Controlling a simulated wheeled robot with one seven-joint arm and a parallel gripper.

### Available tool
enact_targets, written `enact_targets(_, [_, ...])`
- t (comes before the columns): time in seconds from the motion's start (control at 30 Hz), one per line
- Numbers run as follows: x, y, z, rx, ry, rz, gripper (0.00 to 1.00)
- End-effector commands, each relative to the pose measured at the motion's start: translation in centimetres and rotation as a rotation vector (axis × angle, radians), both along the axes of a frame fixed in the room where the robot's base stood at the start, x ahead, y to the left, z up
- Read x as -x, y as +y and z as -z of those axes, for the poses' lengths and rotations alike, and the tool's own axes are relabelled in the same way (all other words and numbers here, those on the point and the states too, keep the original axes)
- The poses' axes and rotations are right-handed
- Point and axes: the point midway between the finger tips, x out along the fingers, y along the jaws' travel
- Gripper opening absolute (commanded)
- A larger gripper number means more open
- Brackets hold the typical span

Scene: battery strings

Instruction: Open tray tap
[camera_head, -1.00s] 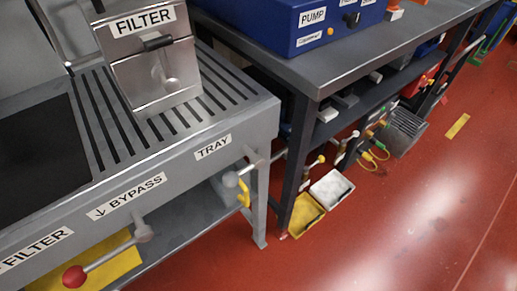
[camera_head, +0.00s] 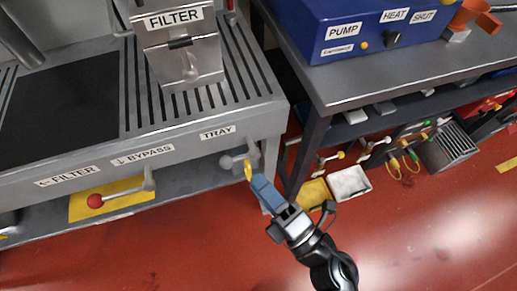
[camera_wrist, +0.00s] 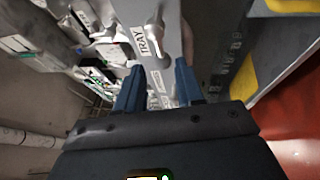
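My gripper (camera_head: 258,181) has blue fingers and is just below and right of the tap, at the yellow piece in the head view. I cannot tell whether they touch. In the wrist view the two blue fingers (camera_wrist: 159,80) stand apart, pointing toward the TRAY label (camera_wrist: 141,41). Nothing is clearly held between them.
The bypass tap (camera_head: 96,201) with a red knob is at the left. A FILTER box (camera_head: 180,55) stands on the slatted top (camera_head: 240,80). A dark bench (camera_head: 350,92) with a blue pump unit (camera_head: 350,30) is right. Yellow and white bins (camera_head: 349,183) sit under it. Red floor (camera_head: 430,230) is clear.

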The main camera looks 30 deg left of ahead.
Motion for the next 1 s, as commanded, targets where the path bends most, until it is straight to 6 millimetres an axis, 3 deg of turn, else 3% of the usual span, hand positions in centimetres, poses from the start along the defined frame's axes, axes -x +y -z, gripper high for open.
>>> enact_targets(0.6, [-2.1,7.1,-1.4,0.004,-0.01,-0.01,0.37])
enact_targets(1.0, [-2.3,7.7,-1.4,0.005,-0.009,-0.009,0.35])
